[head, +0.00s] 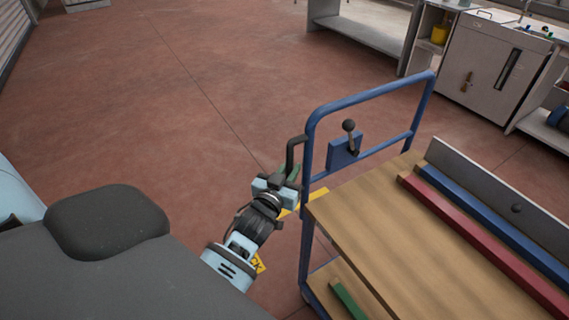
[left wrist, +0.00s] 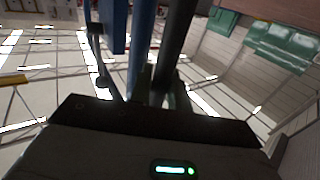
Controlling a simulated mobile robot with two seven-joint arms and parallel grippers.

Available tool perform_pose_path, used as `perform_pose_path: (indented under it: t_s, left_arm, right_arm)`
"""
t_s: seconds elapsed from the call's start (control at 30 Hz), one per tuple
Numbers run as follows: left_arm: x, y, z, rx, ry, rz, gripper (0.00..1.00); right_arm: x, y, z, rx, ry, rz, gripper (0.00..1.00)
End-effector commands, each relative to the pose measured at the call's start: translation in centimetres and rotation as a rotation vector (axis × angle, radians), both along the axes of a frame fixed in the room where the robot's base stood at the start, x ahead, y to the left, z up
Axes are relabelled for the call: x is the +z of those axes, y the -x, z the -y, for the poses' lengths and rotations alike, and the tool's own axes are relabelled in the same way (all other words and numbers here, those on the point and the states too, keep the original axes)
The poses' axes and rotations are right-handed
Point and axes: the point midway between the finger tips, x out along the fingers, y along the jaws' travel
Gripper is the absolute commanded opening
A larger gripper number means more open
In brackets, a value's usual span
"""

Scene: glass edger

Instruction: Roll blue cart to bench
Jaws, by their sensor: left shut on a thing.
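The blue cart (head: 368,96) stands at the right in the head view, with a blue tube push frame and a wooden deck (head: 370,215). A dark handle (head: 291,152) sticks out from the left post of the frame. My left gripper (head: 286,178) is shut on this handle, just left of the post. The left wrist view shows the dark handle (left wrist: 178,40) running between the fingers, beside the blue post (left wrist: 140,45). The fingertips are partly hidden there. A grey bench (head: 362,38) stands at the far top right. My right gripper is out of view.
A red bar (head: 480,240), a blue bar (head: 490,222) and a grey upright panel (head: 490,190) are on the deck. A lever with a black knob (head: 349,126) sits on the frame. A grey cabinet (head: 490,65) stands beyond. The red-brown floor (head: 170,90) at left is clear.

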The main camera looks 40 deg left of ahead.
Motion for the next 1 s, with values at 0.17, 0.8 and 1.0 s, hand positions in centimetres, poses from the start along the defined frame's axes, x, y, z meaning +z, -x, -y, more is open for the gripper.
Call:
perform_pose_path:
  t_s: [0.17, 0.8, 1.0]
  left_arm:
    - [-0.1, 0.4, 0.8, 0.001, 0.001, -0.002, 0.0]
    - [-0.2, 0.5, 1.3, -0.003, 0.002, -0.002, 0.38]
    - [-0.1, 0.5, 1.1, -0.001, 0.0, -0.001, 0.38]
  right_arm:
    - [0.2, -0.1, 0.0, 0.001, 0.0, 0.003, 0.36]
    - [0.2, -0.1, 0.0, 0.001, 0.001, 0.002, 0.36]
    - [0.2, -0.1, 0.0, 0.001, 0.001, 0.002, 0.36]
